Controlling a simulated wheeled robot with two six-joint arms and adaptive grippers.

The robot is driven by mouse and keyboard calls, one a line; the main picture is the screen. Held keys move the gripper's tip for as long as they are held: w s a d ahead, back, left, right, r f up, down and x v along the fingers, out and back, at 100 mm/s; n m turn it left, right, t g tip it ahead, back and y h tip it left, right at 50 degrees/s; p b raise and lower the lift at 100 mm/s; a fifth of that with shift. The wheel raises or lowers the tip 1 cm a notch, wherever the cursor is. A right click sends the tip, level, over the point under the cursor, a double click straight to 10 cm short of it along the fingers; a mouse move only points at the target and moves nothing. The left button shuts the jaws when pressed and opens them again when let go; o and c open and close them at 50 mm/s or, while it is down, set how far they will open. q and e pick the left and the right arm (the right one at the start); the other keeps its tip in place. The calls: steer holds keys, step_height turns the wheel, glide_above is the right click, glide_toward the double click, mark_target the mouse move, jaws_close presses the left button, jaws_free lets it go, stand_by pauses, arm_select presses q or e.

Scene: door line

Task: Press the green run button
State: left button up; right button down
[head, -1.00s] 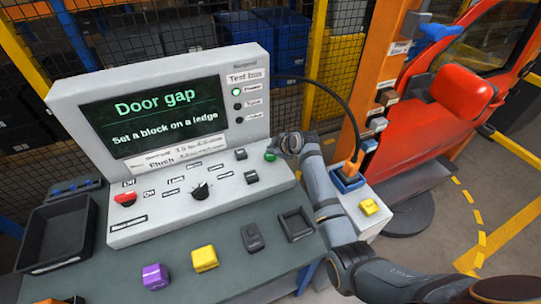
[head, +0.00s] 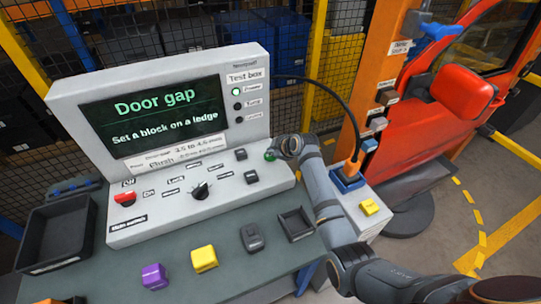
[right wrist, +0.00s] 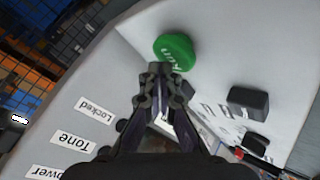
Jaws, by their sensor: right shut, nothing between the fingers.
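The green run button (head: 269,155) sits at the right end of the grey test box (head: 222,207), partly behind my right gripper. In the right wrist view the run button (right wrist: 175,51) shows as a round green cap lettered "Run". My right gripper (right wrist: 160,72) is shut and empty, its fingertips just below the cap in the picture. I cannot tell whether they touch it. In the head view my right gripper (head: 281,149) is at the box's right end, beside the button.
The screen (head: 154,115) reads "Door gap, Set a block on a ledge". Dark switches, a black knob (head: 199,190) and a red switch (head: 124,199) share the panel. Purple (head: 154,276) and yellow (head: 204,258) blocks lie in front. A red car door (head: 450,100) stands at right.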

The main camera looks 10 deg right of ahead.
steer(key=shift+f+b, duration=0.3)
steer(key=shift+f, duration=0.25)
stand_by(0.6)
steer(key=shift+r+p, duration=0.95)
step_height(320, 180, up, 5)
steer(key=p, duration=0.4)
steer(key=shift+p, duration=0.35)
steer(key=shift+r, duration=0.1)
step_height(320, 180, up, 8)
steer(key=p, duration=0.8)
steer(key=shift+r, duration=0.25)
